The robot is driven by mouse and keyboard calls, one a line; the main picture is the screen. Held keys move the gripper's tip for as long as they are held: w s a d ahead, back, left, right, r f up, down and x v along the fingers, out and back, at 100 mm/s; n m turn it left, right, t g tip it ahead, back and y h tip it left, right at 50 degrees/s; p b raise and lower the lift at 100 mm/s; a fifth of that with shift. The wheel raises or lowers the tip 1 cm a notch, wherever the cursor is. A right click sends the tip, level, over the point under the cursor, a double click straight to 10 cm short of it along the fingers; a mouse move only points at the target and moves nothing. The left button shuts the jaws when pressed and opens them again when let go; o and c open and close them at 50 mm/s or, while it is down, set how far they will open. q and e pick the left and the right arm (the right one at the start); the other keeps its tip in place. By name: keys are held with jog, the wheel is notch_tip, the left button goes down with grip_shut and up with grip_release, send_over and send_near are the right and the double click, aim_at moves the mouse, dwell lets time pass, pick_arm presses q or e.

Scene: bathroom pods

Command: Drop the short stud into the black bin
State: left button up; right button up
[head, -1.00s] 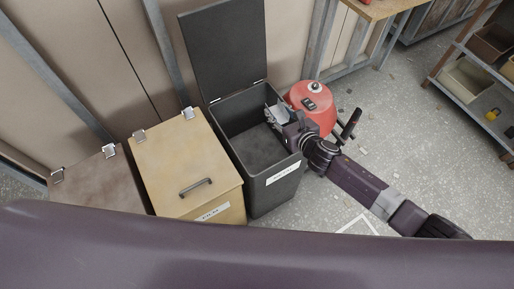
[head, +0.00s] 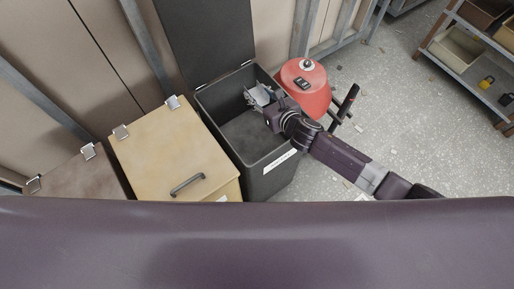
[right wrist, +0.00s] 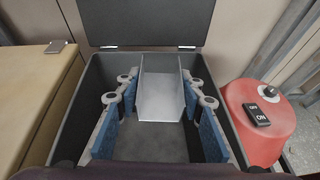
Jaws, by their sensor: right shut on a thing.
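The black bin (head: 266,184) stands open, with its lid raised against the wall; it also shows in the right wrist view (right wrist: 74,105). My right gripper (head: 258,97) is over the right side of the bin's opening. It is shut on the short stud (right wrist: 161,92), a grey metal channel piece. In the right wrist view the stud lies between the blue finger pads of the gripper (right wrist: 160,112), above the bin's dark floor. The stud shows only small in the head view. My left gripper is out of view.
A closed tan bin (head: 170,155) stands left of the black bin, with a brown one (head: 88,178) beyond it. A red round machine (head: 305,85) with a switch stands close on the right. A shelf rack (head: 470,65) is at far right. Grey floor lies between.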

jog(key=shift+f, duration=0.25)
jog(key=o, duration=1.3)
jog(key=shift+c, duration=0.2)
jog(key=v, duration=1.2)
